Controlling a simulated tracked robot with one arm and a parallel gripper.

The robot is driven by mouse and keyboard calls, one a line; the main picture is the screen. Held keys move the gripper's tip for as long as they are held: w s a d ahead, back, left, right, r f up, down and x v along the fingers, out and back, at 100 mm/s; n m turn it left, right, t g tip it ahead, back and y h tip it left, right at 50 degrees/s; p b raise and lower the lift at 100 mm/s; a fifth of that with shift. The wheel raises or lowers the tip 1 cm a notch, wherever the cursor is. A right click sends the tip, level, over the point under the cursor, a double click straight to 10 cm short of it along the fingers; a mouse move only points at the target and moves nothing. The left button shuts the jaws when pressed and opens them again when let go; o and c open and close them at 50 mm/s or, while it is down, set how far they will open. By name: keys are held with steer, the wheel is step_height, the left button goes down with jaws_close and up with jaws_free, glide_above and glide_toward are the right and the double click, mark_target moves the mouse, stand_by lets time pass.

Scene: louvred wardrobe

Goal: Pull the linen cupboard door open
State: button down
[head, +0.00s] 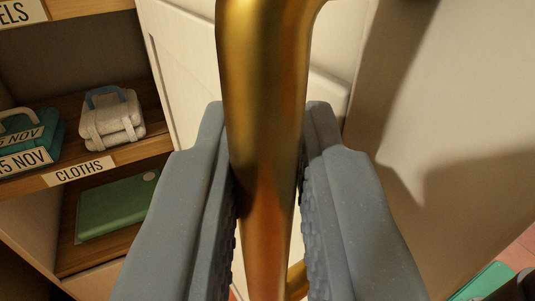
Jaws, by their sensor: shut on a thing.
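A thick brass handle (264,100) runs upright through the middle of the view. My gripper (268,185) is shut on it, with one grey ribbed finger on each side. The handle bends right at its top, and a bit of brass shows low behind the right finger. The cream cupboard door (190,60) stands behind the handle. The door is at least partly open, since shelves show past its left edge. My fingers and the handle hide much of the door.
At left, a wooden shelf (135,155) labelled CLOTHS holds a pale bundle (112,122) and a teal bag (40,135) with date labels. A green folded item (115,207) lies on the shelf below. A plain pale surface (440,130) with shadows fills the right. A green object (487,283) is at the lower right.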

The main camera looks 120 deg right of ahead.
steer(key=shift+s+d, duration=0.1)
steer(key=shift+d, duration=0.1)
steer(key=c, duration=1.5)
jaws_free()
steer(key=shift+f, duration=0.1)
steer(key=shift+a, duration=0.15)
steer(key=shift+a, duration=0.1)
